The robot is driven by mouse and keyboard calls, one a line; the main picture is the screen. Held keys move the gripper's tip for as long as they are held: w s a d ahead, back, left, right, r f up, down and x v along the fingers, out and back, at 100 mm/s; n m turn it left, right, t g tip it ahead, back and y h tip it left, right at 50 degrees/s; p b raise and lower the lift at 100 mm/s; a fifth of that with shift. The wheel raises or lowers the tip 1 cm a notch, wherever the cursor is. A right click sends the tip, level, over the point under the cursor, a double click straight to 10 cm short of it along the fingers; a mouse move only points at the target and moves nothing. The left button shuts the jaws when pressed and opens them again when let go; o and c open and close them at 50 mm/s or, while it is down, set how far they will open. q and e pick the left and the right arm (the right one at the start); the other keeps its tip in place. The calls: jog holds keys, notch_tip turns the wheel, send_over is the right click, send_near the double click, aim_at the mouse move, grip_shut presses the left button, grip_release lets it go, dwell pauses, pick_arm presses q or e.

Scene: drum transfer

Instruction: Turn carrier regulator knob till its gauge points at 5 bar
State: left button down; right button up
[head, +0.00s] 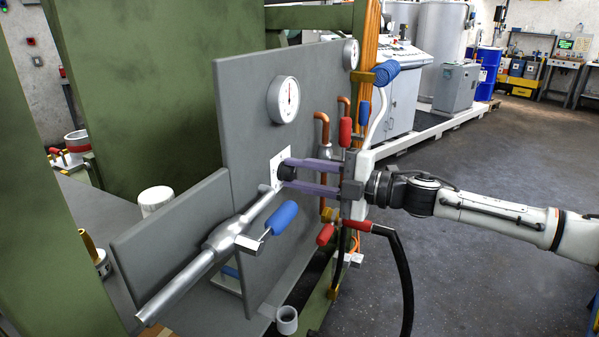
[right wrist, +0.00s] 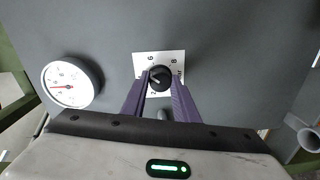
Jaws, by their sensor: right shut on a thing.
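The black regulator knob (head: 285,172) sits on a small white plate on the grey panel (head: 240,95). In the right wrist view the knob (right wrist: 160,77) shows a pale pointer line, and the plate (right wrist: 141,62) bears numbers. My right gripper (head: 289,174) comes in from the right and its purple fingers are shut on the knob, one on each side. A round white gauge (head: 284,99) is above the knob. Its dark needle stands nearly upright in the head view. The gauge also shows in the right wrist view (right wrist: 70,83); its figures are too small to read surely. My left gripper is out of view.
A second gauge (head: 350,54) is at the panel's far end. A silver pipe with a blue-handled valve (head: 281,218) runs below the knob. Red-handled valves (head: 345,132) and a black hose (head: 402,270) are near my right gripper. The floor at right is clear.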

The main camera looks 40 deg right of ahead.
jog(key=o, duration=1)
jog(key=shift+c, duration=0.2)
jog(key=shift+o, duration=0.5)
jog(key=shift+d, duration=0.1)
